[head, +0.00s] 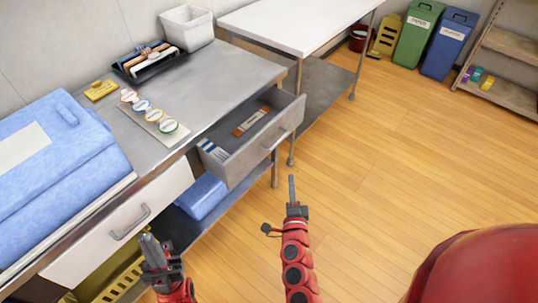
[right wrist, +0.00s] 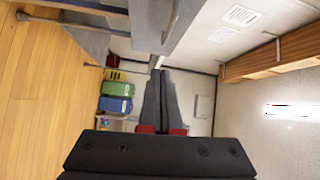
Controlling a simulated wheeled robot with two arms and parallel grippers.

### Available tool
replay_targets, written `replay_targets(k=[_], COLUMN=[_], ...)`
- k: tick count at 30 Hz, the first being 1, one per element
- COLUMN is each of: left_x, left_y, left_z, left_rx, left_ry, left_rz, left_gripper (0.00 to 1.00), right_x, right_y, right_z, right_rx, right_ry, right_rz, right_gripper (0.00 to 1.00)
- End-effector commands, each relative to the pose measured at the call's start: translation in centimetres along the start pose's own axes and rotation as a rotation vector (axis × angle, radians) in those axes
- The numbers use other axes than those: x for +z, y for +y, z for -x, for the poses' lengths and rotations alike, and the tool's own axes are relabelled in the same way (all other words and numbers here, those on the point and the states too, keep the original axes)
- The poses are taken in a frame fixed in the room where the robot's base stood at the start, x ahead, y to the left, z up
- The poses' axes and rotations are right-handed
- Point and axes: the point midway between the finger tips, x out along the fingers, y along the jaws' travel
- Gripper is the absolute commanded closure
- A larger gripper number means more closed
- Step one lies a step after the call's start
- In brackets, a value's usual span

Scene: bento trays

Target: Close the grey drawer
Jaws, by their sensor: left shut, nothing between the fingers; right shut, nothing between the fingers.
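The grey drawer (head: 228,161) is pulled out from under the steel counter (head: 226,75) in the head view. Its bar handle (head: 280,139) is on its front face. An orange-brown packet and some white and blue items lie inside it. My right gripper (head: 292,182) is shut and empty, in front of the drawer and apart from it. In the right wrist view its fingers (right wrist: 157,95) are together, and a grey panel with a handle (right wrist: 172,20) shows at the top. My left gripper (head: 148,243) is shut and empty, near the white drawer at lower left.
A white drawer (head: 110,240) with a handle is left of the grey drawer. A blue case (head: 60,150), a black tray (head: 150,65) and a white bin (head: 187,28) stand on the counter. Green and blue bins (head: 449,45) stand at the back. The wooden floor (head: 400,150) is clear.

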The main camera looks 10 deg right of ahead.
Motion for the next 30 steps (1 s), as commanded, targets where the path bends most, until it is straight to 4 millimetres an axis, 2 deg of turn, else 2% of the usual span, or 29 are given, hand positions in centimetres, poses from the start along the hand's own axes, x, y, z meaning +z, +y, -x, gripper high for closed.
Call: replay_targets(k=[3,8,21,30], left_x=[0.0,0.0,-0.1,-0.2], left_y=[0.0,0.0,0.0,-0.1], left_z=[0.2,-0.1,-0.8,-1.0], left_rx=[0.000,0.000,0.000,0.000], left_ry=[0.000,0.000,0.000,0.000], left_rz=[0.000,0.000,0.000,0.000], left_gripper=[1.00,1.00,1.00,1.00], right_x=[2.2,3.0,3.7,6.4], right_y=[0.5,0.5,0.7,0.7], right_z=[0.0,-1.2,-9.7,-12.1], right_rx=[0.031,0.040,0.036,0.039], right_ry=[-0.076,-0.097,-0.093,-0.093], right_rz=[-0.098,-0.123,-0.117,-0.117], right_gripper=[1.00,1.00,1.00,1.00])
